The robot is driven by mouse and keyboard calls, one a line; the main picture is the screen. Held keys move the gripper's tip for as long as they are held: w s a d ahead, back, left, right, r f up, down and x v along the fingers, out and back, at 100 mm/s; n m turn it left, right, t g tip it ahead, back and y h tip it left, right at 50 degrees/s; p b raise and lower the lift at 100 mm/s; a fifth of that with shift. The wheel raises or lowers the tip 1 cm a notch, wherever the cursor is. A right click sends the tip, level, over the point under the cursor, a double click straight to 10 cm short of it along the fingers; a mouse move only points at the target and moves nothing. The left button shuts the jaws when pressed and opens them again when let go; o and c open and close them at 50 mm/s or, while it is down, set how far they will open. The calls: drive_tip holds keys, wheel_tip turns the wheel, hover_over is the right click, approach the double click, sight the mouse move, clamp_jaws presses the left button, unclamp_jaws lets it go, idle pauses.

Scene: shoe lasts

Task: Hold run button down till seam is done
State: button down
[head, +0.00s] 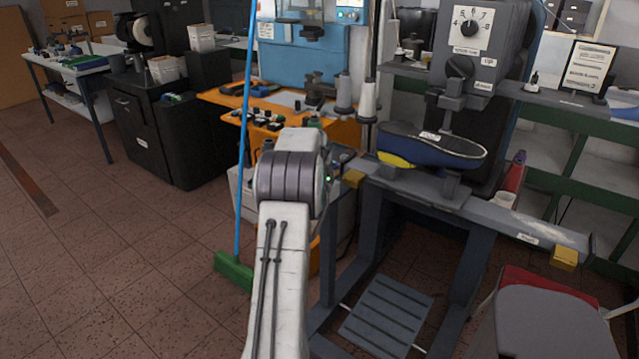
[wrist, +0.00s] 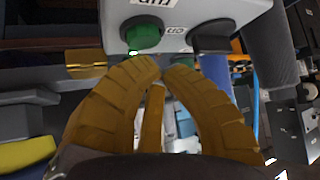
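In the wrist view, a green round button (wrist: 143,33) sits on a pale control box (wrist: 183,12), beside a black button (wrist: 212,38). The labels by them are upside down and partly cut off; one seems to read RUN. My gripper (wrist: 161,67) has its brown-yellow fingertips together with nothing between them. The tips are just below the green button in the picture; I cannot tell whether they touch it. In the head view, my arm hides the fingers and the buttons. A blue shoe with a yellow edge (head: 440,150) sits under the machine head (head: 468,62).
The machine's grey bench (head: 510,217) carries yellow blocks at its ends, one at the right (head: 565,257). A treadle (head: 387,315) lies below and a stool (head: 545,325) stands at front right. A green broom (head: 235,270) leans left of my arm. Floor at left is clear.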

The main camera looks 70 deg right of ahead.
drive_tip(key=shift+f, duration=0.15)
drive_tip(key=shift+f+b, duration=0.3)
drive_tip(key=shift+b, duration=0.15)
drive_tip(key=shift+f+b, duration=0.4)
drive_tip(key=shift+f, duration=0.2)
idle(1.8)
drive_tip(key=shift+r, duration=0.1)
idle(1.1)
drive_tip(key=shift+r+p, duration=0.7)
drive_tip(key=shift+r, duration=0.35)
drive_tip(key=shift+r+p, duration=1.9)
drive_tip(key=shift+r, duration=0.5)
